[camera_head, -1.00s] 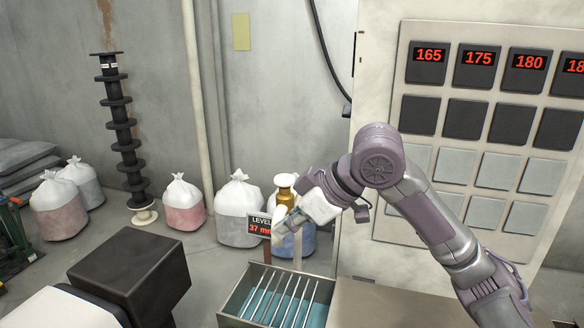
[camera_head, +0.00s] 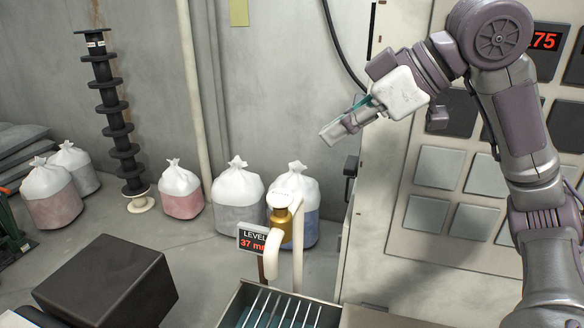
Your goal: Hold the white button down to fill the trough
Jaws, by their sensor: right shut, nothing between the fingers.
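The metal trough (camera_head: 230,305) is at the bottom centre, with several parallel bars across it and teal liquid below. A white pipe (camera_head: 298,255) with a gold fitting (camera_head: 284,226) stands at its far side. I cannot clearly pick out the white button there. A small level display (camera_head: 252,241) beside the pipe reads 37, its unit partly covered. My right gripper (camera_head: 332,133) is shut and empty, raised above and right of the pipe and pointing left-down, touching nothing. My left gripper is not in view.
A pale cabinet (camera_head: 375,225) with rows of square panels and red numbers stands at the right. White-topped sacks (camera_head: 180,190) line the back wall, one close behind the pipe. A stack of dark spools (camera_head: 112,110) stands farther left. Bare floor (camera_head: 205,265) lies left of the trough.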

